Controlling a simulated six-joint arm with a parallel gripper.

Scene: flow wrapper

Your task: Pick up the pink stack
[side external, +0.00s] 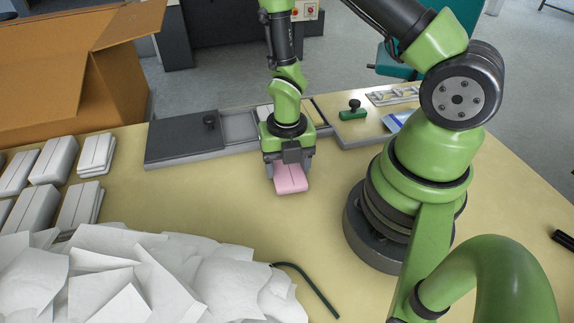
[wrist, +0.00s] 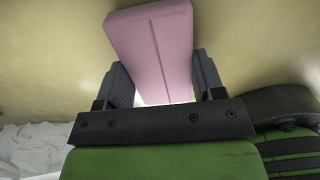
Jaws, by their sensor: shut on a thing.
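The pink stack (side external: 290,178) is a flat pink block with a line along its middle, below my gripper (side external: 287,163) in the side external view. In the wrist view the pink stack (wrist: 150,45) lies between the two dark fingers of my gripper (wrist: 165,85), which is shut on it. The part between the fingers is partly hidden in the side view. I cannot tell whether the stack touches the yellow table (side external: 225,195) or is just above it.
White stacks (side external: 75,165) stand at the left, with a heap of white sheets (side external: 150,275) in front. A grey lidded tray (side external: 185,142) lies behind my gripper. A green-handled piece (side external: 353,112) is at the back right. A dark green rod (side external: 310,285) lies in front. Table around the stack is clear.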

